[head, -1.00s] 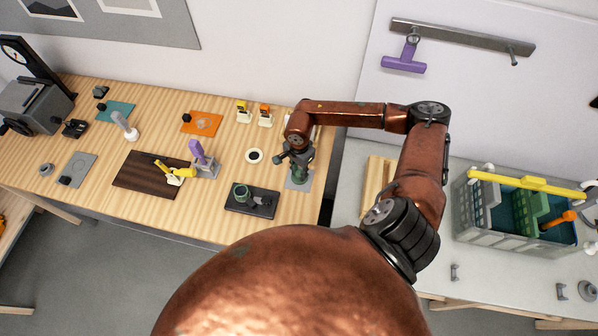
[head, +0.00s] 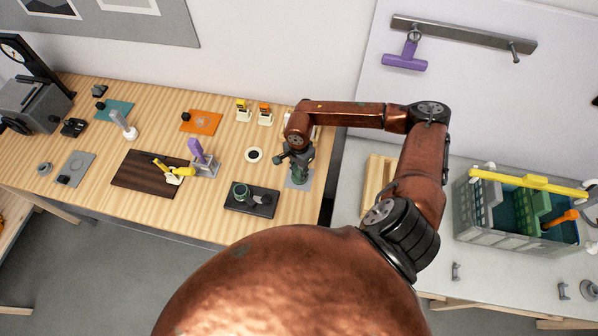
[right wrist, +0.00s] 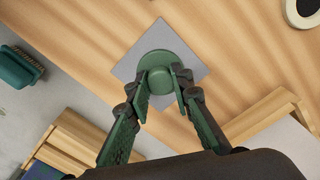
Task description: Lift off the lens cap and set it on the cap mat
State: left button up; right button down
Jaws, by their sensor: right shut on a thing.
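The lens cap (right wrist: 168,57) is a green round disc with a knob on top, seen in the right wrist view. My right gripper (right wrist: 164,84) is shut on its knob from above. The cap is over the grey square mat (right wrist: 126,69), inside its edges; I cannot tell whether it touches the mat. In the head view the right gripper (head: 298,165) points down over the same mat (head: 291,185) at the right end of the wooden table, and mostly hides the cap. My left gripper is not in view.
The table's right edge is close to the mat. A grey crate (head: 480,239) stands on the white bench at right.

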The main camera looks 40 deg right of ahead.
jog(key=shift+f, duration=0.1)
jog(key=c, duration=1.6)
grip_release()
jog(key=shift+r, duration=0.2)
jog(key=shift+r+p, duration=1.75)
jog(key=shift+r, duration=2.1)
notch_tip(320, 180, up, 12)
